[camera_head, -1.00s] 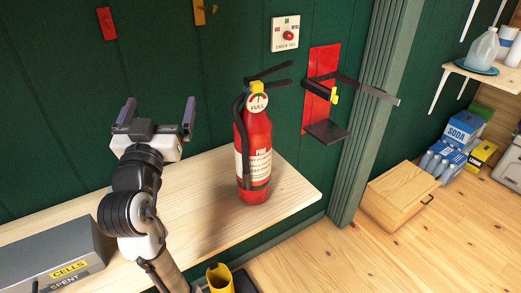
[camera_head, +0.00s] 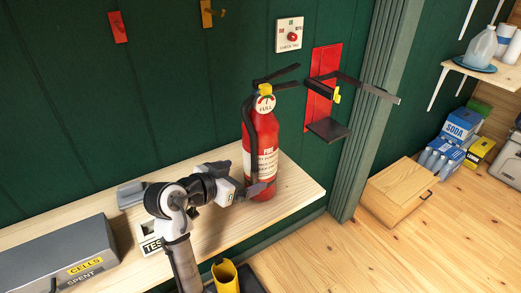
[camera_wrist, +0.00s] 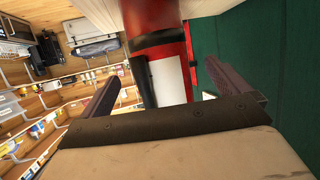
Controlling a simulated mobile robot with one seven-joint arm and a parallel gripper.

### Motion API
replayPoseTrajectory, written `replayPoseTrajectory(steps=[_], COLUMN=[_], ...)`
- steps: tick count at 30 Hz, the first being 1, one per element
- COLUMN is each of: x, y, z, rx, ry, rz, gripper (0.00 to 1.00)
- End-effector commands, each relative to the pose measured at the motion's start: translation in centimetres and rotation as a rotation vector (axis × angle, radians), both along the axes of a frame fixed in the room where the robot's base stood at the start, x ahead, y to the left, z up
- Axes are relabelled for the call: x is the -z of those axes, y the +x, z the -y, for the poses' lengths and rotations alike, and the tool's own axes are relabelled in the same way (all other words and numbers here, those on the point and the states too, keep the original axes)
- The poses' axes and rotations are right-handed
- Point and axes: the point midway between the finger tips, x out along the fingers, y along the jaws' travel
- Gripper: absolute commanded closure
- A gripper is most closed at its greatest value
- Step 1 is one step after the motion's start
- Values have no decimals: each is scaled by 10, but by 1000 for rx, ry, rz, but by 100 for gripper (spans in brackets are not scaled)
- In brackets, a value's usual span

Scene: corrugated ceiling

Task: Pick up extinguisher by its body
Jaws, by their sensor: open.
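The red fire extinguisher (camera_head: 263,137) stands upright on the wooden shelf, with a yellow collar, a round FULL gauge tag, black handles and a black hose down its left side. My gripper (camera_head: 242,176) is at the lower left of its body, fingers pointing right towards it. In the wrist view the red body (camera_wrist: 158,50) with its white label lies ahead between my two open fingers (camera_wrist: 160,92). The jaws are not closed on it. From these views I cannot tell whether a finger touches the body.
The wooden shelf (camera_head: 300,196) ends just right of the extinguisher. A red wall bracket (camera_head: 322,87) with black arms juts out at right. A grey CELLS/SPENT box (camera_head: 65,255) and a TEST item (camera_head: 150,240) sit at left. A yellow container (camera_head: 225,275) stands below the shelf's front edge.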

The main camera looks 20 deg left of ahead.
Motion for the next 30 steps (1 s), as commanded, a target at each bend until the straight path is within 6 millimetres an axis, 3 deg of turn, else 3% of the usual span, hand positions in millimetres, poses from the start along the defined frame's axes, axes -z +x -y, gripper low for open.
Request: replayPoseTrajectory(steps=[5, 15, 23, 30], x=[2, 17, 19, 19], y=[10, 49, 51, 51], z=[4, 21, 21, 21], rx=[0, -1, -2, -2], ry=[-3, 0, 0, 0], rz=[-1, -1, 0, 0], gripper=[0, 0, 0, 30])
